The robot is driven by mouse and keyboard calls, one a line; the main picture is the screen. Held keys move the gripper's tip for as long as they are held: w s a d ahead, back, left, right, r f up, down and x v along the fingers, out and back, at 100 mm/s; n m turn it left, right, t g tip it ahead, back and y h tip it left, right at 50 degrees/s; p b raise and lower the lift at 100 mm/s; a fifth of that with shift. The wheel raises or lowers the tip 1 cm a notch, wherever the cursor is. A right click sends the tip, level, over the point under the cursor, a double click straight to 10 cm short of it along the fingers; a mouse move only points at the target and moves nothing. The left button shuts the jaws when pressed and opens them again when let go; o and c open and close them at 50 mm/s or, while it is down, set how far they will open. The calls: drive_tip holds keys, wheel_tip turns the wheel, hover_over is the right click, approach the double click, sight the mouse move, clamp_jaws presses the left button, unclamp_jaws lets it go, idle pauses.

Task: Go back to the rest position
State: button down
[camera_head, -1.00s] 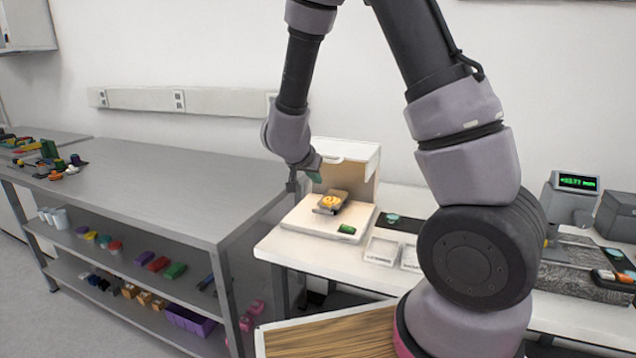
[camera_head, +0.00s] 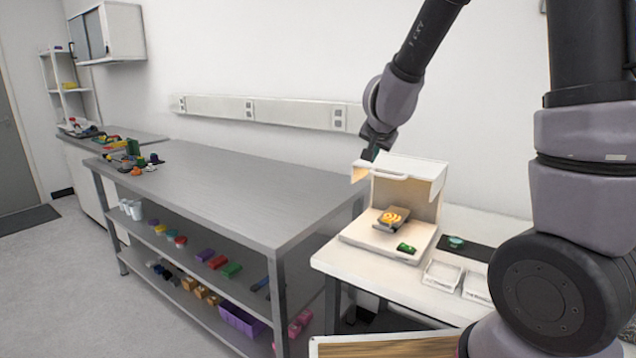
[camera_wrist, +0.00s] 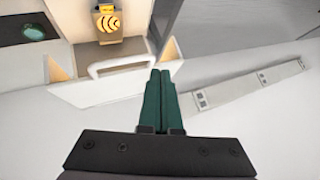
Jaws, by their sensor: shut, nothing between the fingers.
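My gripper (camera_wrist: 160,100) is shut and empty, its dark green fingers together in the wrist view. In the head view my gripper (camera_head: 371,154) is just above and left of the white interferometer box (camera_head: 408,166), near its raised lid. Whether it touches the lid cannot be told. Inside the open box, a grey holder (camera_head: 389,227) carries a disc with orange fringes (camera_head: 392,217). It also shows in the wrist view (camera_wrist: 108,24). A small green item (camera_head: 405,248) lies at the front of the box's base.
A long grey bench (camera_head: 240,190) with colourful small items stands at left. On the white table (camera_head: 345,263) are a white tray (camera_head: 441,274) and a dark mat (camera_head: 478,253) with a teal disc (camera_head: 456,242). A socket rail (camera_head: 260,110) runs along the wall.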

drive_tip(key=s+d+r+n+y, duration=0.15)
drive_tip(key=s+r+y, duration=0.25)
drive_tip(key=s+r, duration=0.75)
drive_tip(key=s+d+r+g, duration=0.1)
drive_tip(key=s+d, duration=0.2)
drive_tip(key=s, duration=0.4)
drive_tip(key=s+d+r+n+g+h, duration=0.1)
drive_tip(key=s+d, duration=0.2)
drive_tip(key=s, duration=0.4)
drive_tip(key=shift+d+r+h, duration=0.25)
drive_tip(key=shift+h, duration=0.05)
idle(1.5)
